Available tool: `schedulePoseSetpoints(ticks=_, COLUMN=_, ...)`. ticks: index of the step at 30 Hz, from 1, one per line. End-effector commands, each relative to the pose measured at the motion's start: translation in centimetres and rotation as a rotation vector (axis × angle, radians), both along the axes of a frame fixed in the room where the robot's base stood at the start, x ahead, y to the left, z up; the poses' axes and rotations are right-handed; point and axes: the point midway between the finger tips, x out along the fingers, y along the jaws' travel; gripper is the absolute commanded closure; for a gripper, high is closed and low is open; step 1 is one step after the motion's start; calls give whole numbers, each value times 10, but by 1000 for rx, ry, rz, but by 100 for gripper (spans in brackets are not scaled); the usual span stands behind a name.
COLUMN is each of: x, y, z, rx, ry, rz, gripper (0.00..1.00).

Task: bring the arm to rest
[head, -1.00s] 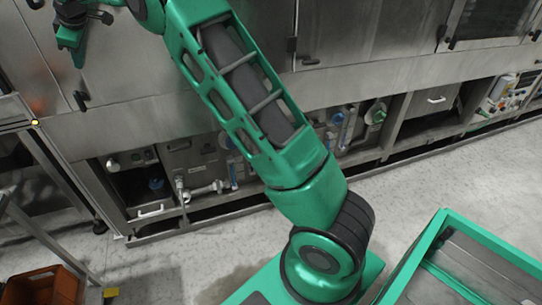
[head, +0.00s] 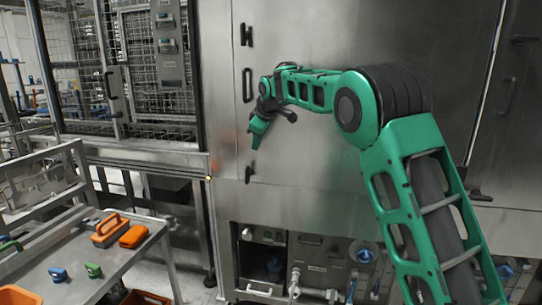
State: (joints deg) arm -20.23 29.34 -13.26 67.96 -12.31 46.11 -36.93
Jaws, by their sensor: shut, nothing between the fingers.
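My arm (head: 420,175) is green with dark joints. It rises from the lower right in the head view, bends at an elbow and reaches left in front of the washer's steel front. My gripper (head: 254,144) hangs at the arm's far end, pointing down, small in the picture. It is shut with nothing in it. It appears in front of the steel door; the gap between them is hard to judge.
The steel washer (head: 310,170) fills the middle and right, with door handles and lower valves. At left stands a metal table (head: 85,265) with orange, blue and green brushes. An orange crate (head: 145,297) is below. A wire-mesh cage (head: 90,60) stands behind.

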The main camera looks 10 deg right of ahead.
Motion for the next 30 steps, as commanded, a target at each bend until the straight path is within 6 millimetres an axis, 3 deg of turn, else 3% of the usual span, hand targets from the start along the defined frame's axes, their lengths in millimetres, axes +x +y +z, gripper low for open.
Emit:
schedulePoseSetpoints(ticks=7, x=-36, y=-15, z=43, rx=0, ry=1, rz=-6, gripper=100)
schedulePoseSetpoints(ticks=17, x=-57, y=-25, z=65, rx=3, ry=8, rz=-19, gripper=100)
schedulePoseSetpoints(ticks=20, x=-71, y=-51, z=63, rx=18, ry=33, rz=-76, gripper=100)
schedulePoseSetpoints(ticks=23, x=-98, y=-95, z=55, rx=49, ry=80, rz=-188, gripper=100)
schedulePoseSetpoints(ticks=30, x=-203, y=-207, z=23, rx=140, ry=219, rz=-527, gripper=100)
